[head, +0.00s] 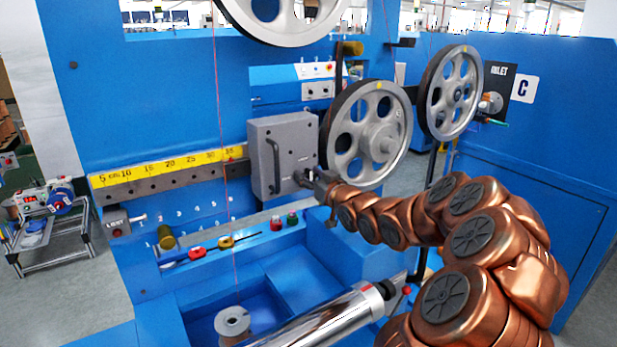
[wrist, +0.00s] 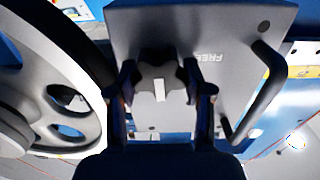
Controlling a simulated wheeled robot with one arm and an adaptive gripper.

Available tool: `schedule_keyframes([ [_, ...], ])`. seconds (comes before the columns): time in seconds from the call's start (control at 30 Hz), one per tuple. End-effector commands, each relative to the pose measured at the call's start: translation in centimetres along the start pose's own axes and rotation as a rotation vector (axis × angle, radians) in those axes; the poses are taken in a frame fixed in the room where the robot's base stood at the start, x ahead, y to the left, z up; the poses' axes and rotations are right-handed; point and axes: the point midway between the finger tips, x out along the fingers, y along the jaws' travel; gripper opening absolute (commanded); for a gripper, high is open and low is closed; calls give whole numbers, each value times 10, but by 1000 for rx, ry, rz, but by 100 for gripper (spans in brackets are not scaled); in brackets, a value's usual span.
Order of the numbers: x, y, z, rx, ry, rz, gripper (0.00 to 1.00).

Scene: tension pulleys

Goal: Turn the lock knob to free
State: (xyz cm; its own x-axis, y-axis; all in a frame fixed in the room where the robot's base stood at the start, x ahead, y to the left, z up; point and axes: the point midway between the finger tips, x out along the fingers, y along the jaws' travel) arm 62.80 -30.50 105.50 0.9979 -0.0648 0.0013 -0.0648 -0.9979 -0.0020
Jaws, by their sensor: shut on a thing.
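The lock knob (wrist: 160,70) is a dark lobed knob with a white pointer line on its face. It sits on the front of the grey carriage box (head: 290,130), which also fills much of the wrist view (wrist: 215,25). The word FREE (wrist: 207,57) is printed upside down beside the knob in the wrist view; the pointer line does not aim at it. My gripper (wrist: 160,90) is shut on the knob, one finger on each side. In the head view my gripper (head: 311,181) is at the box's lower right, and the knob is mostly hidden there.
A black bar handle (wrist: 262,90) stands out from the box beside the knob. A large spoked pulley (head: 366,135) is close to the right of my gripper. A yellow scale rail (head: 165,168) runs left from the box. A steel cylinder (head: 320,320) lies below my arm.

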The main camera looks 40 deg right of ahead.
Motion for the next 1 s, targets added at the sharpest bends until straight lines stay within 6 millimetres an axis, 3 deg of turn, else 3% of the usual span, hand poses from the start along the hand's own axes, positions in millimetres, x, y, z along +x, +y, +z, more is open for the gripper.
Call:
schedule_keyframes([
  [0.43,1,2,6,-137,-2,-10,16],
  [1.0,1,0,8,-657,0,-7,16],
])
